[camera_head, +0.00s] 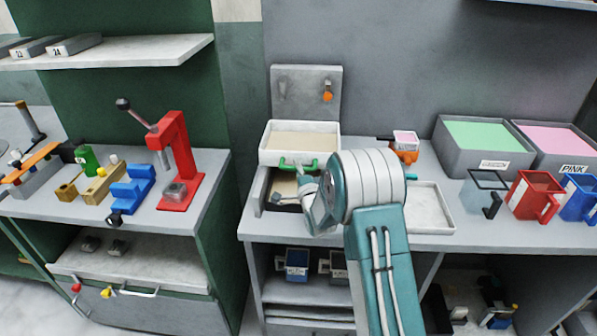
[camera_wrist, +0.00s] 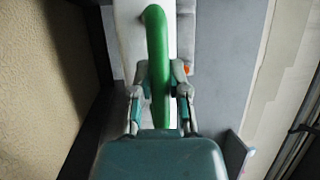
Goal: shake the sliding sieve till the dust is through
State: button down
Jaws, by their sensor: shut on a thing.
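The sliding sieve (camera_head: 273,157) is a white box holding a flat layer of beige dust (camera_head: 303,141). It sits at the back of a grey frame in the head view. Its green handle (camera_head: 288,162) is on the front side. My gripper (camera_head: 308,184) reaches it from the front, partly hidden by my arm. In the wrist view my gripper (camera_wrist: 160,82) is shut on the green handle (camera_wrist: 158,45), one finger on each side. Below and in front of the sieve, an open grey bin (camera_head: 258,190) shows some beige material. How much dust lies there cannot be told.
A white tray (camera_head: 442,222) lies right of my arm. An orange-and-white item (camera_head: 404,146) stands behind it. Bins of green (camera_head: 465,165) and pink (camera_head: 545,163) foam and several mugs fill the right. A red press (camera_head: 178,160) stands on the left bench.

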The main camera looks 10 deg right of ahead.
jog(key=shift+a+f, duration=0.2)
jog(key=shift+f, duration=0.15)
jog(key=c, duration=0.6)
grip_release()
jog(key=shift+w, duration=0.1)
jog(key=shift+r, duration=0.1)
jog(key=shift+s+d, duration=0.1)
jog(key=shift+s, duration=0.1)
jog(key=v, duration=1.1)
jog(key=shift+s, duration=0.3)
